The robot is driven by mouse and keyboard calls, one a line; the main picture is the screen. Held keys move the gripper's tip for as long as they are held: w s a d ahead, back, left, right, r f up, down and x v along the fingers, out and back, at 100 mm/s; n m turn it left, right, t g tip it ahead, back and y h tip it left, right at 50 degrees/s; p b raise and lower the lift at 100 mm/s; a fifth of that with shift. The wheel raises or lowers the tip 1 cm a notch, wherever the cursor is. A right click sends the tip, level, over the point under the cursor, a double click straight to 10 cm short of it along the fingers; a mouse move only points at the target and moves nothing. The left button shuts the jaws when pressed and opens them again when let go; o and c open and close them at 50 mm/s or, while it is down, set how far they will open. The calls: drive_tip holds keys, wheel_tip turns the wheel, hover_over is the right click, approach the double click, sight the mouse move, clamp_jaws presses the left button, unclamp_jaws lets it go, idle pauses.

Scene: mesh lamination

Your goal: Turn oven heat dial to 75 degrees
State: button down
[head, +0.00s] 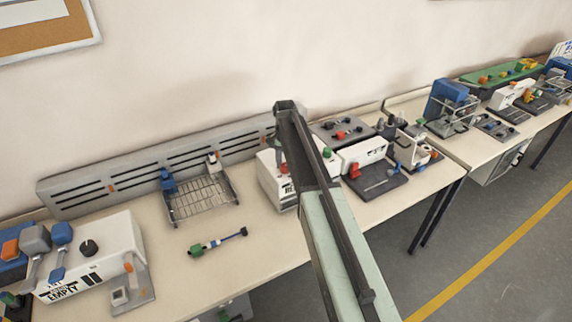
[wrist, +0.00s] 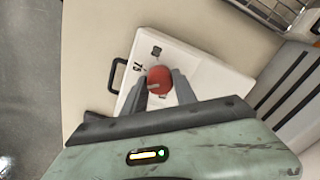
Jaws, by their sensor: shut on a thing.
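The oven is a white box (wrist: 205,72) on the bench, with a round red dial (wrist: 159,79) on its face. A small dark mark and printed characters, which look like 75, stand beside the dial in the wrist view. My gripper (wrist: 162,80) is shut on the red dial, one finger on each side of it. A pale mark shows on the dial near its lower edge. In the head view the white oven (head: 267,178) stands behind my arm, which hides much of it and of the gripper. A little red shows there beside my arm.
A wire rack (head: 202,197) stands left of the oven, and a tool with a green end (head: 196,251) lies on the bench before it. More machines crowd the right. A black handle (wrist: 116,76) juts from the oven's side.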

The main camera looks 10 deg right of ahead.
sight(285, 164)
drive_tip(key=m, duration=0.6)
drive_tip(key=shift+w+m, duration=0.15)
drive_tip(key=shift+m, duration=0.15)
idle(0.5)
drive_tip(key=c, duration=1)
unclamp_jaws()
wheel_tip(285, 164, up, 8)
drive_tip(key=p, duration=0.8)
drive_tip(key=shift+f, duration=0.1)
